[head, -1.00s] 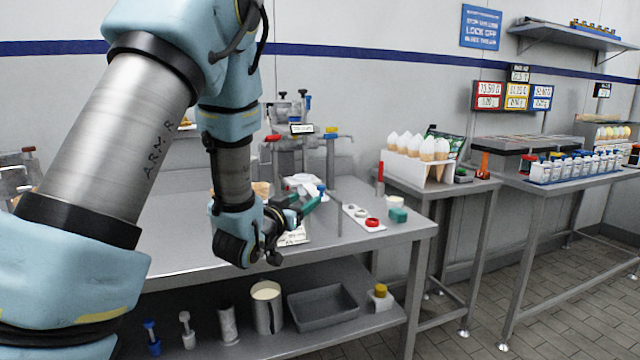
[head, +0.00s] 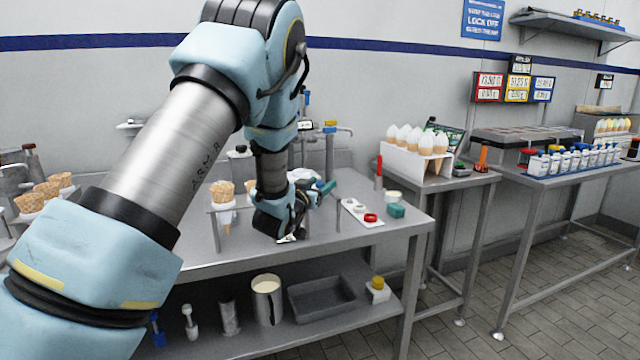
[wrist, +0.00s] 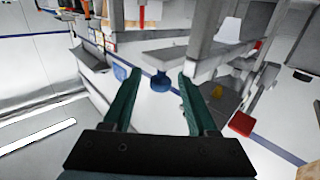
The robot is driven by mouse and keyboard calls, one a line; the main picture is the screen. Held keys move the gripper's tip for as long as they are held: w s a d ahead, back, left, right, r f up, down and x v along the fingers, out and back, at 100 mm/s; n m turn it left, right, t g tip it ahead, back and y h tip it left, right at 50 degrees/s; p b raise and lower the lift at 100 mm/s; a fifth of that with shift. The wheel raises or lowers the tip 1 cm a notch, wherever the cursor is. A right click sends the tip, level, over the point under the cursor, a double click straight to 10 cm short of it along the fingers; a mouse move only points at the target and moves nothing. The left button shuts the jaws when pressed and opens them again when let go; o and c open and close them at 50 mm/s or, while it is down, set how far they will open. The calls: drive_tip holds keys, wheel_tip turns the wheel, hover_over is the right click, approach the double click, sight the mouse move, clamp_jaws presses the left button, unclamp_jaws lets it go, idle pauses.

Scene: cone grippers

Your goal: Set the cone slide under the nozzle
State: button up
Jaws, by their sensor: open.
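My gripper (head: 322,188) is above the steel bench, beside the filling machine, with its teal fingers pointing right. In the wrist view the two fingers (wrist: 158,77) are apart, with nothing held between them. A blue round part (wrist: 160,83) on a steel piece shows beyond the gap, apart from the fingers. A cone (head: 223,192) stands upright in a small metal stand left of my wrist; whether this is the cone slide I cannot tell. The filling machine (head: 330,128) is partly behind my arm, and its nozzle is not clearly visible.
Several cones (head: 40,195) stand at the left. A white rack of filled cones (head: 415,140) stands on the table behind right.

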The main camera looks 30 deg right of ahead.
clamp_jaws()
idle(0.4)
idle(0.9)
